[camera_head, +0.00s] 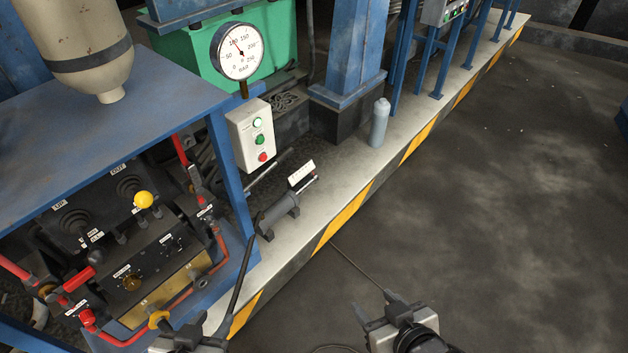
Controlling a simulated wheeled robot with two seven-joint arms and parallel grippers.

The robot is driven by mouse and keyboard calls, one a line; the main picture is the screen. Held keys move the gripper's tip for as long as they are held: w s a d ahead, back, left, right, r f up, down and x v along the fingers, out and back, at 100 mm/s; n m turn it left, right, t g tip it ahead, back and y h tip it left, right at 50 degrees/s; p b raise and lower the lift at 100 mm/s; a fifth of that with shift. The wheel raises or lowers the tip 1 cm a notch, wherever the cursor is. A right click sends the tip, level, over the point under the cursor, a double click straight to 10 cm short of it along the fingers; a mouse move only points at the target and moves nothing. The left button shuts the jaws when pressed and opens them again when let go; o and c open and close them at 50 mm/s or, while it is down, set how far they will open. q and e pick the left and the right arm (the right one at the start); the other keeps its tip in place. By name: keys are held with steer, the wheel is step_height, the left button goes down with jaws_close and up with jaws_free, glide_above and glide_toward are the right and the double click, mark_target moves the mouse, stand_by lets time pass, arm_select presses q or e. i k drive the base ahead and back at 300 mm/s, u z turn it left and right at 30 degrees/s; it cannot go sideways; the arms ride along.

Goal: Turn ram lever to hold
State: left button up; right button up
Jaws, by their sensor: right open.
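A hydraulic control panel (150,262) sits in the blue frame at the left. My right gripper (376,305) is open and empty above the dark floor.
A blue table top (130,110) overhangs the panel. A pressure gauge (239,51) stands above a white button box (252,136). A small cylinder (278,215) and a grey bottle (379,122) are on the striped ledge (345,165). The floor at right is clear.

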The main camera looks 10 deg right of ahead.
mark_target(144, 199)
steer(key=u, duration=0.95)
steer(key=i, duration=0.3)
steer(key=z, duration=0.05)
